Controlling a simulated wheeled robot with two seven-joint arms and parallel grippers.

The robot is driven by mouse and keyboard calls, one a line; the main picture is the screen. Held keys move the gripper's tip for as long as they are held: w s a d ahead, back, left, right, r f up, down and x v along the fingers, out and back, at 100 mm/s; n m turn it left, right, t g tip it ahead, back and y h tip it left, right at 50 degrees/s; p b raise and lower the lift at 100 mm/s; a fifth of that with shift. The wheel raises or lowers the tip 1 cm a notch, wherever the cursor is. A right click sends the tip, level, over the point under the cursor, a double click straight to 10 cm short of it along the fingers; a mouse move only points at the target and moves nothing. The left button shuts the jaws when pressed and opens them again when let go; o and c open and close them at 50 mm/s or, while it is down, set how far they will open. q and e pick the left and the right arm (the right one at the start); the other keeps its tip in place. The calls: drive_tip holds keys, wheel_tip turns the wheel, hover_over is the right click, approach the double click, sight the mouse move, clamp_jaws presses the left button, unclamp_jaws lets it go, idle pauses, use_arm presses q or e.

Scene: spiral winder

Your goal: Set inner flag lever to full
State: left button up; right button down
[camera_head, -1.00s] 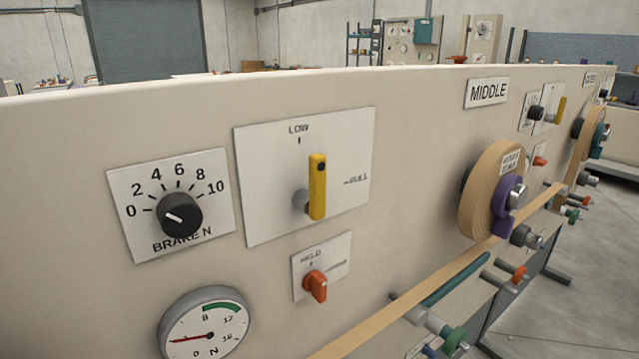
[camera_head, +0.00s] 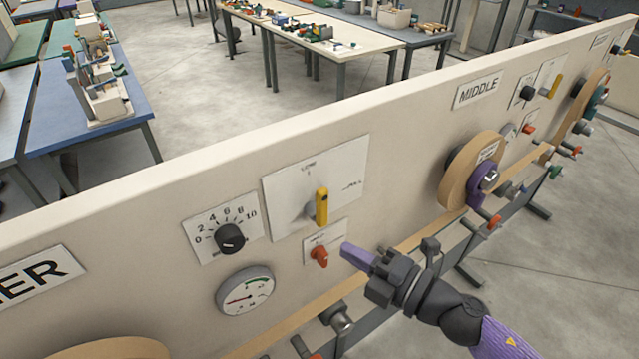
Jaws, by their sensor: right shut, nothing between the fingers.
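The yellow flag lever (camera_head: 321,207) sits on a white plate (camera_head: 345,165) marked LOW at the top and a blurred mark at the right. The lever stands upright, its tip toward LOW. A sign (camera_head: 35,282) ending in "ER" is cut off at the left edge. My right gripper (camera_head: 350,252) is shut and empty, its purple fingertips below and to the right of the lever, apart from it. The fingers point left, near the red-orange knob. My left gripper is not in view.
Beside the lever are a black brake dial (camera_head: 230,238), a red-orange knob (camera_head: 319,256) and a round gauge (camera_head: 245,290). A tan web (camera_head: 420,236) runs below to the MIDDLE roll (camera_head: 462,172). Another yellow lever (camera_head: 556,86) is farther right. Tables stand behind the panel.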

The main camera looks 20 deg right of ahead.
sight(319, 211)
drive_tip(key=shift+s+a+r+n, duration=0.15)
drive_tip(key=shift+a+r+n, duration=0.1)
drive_tip(key=shift+r+n, duration=0.25)
drive_tip(key=shift+r, duration=0.1)
drive_tip(key=w+a, duration=0.1)
drive_tip(key=w, duration=0.2)
drive_tip(key=w+a+p, duration=0.1)
drive_tip(key=w, duration=0.2)
drive_tip(key=w+a+p, duration=0.1)
drive_tip(key=w, duration=0.2)
drive_tip(key=shift+a, duration=0.15)
drive_tip(key=shift+d, duration=0.4)
drive_tip(key=shift+w, duration=0.1)
